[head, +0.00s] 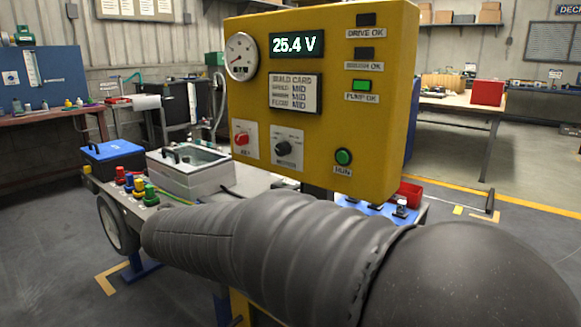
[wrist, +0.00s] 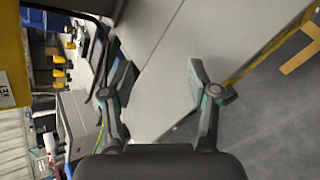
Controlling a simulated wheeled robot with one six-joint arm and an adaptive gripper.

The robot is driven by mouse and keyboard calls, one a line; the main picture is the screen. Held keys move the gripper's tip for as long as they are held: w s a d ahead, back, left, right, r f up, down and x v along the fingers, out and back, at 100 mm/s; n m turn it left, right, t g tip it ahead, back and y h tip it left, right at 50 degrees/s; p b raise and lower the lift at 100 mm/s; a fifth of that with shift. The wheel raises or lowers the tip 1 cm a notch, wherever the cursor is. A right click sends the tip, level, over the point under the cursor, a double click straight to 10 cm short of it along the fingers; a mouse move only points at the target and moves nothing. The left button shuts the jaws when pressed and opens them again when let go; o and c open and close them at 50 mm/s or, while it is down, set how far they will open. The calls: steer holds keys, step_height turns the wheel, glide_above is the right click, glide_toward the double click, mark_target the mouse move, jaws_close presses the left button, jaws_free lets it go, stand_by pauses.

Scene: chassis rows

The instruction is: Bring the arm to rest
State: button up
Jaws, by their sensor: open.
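My arm (head: 290,245), in a grey ribbed sleeve, stretches across the lower part of the head view from the right toward the left. In the head view my gripper is hidden. In the wrist view my gripper (wrist: 160,85) shows with its two fingers wide apart and nothing between them. A pale grey flat surface (wrist: 185,55) lies beyond the fingers; I cannot tell how far off it is.
A yellow panel (head: 330,140) with a gauge, a 25.4 V display and knobs stands close behind my arm. A wheeled chassis holds a blue-lidded box (head: 112,158), a clear-lidded box (head: 190,170) and coloured terminals (head: 135,187). Open floor (head: 480,195) lies at right.

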steer(key=s+d+f+m+g, duration=0.1)
steer(key=s+d, duration=0.1)
steer(key=s+d+f+m+g+y, duration=0.1)
steer(key=s+d, duration=0.1)
steer(key=s+d+f+m, duration=0.1)
steer(key=d, duration=0.1)
steer(key=shift+s+d+f+m+g+y, duration=0.2)
steer(key=shift+s+f+m+g+y, duration=0.2)
steer(key=s+d+m+y, duration=0.4)
steer(key=s+d+m, duration=0.9)
steer(key=s+d, duration=0.4)
steer(key=shift+d+f, duration=0.25)
steer(key=shift+f, duration=0.05)
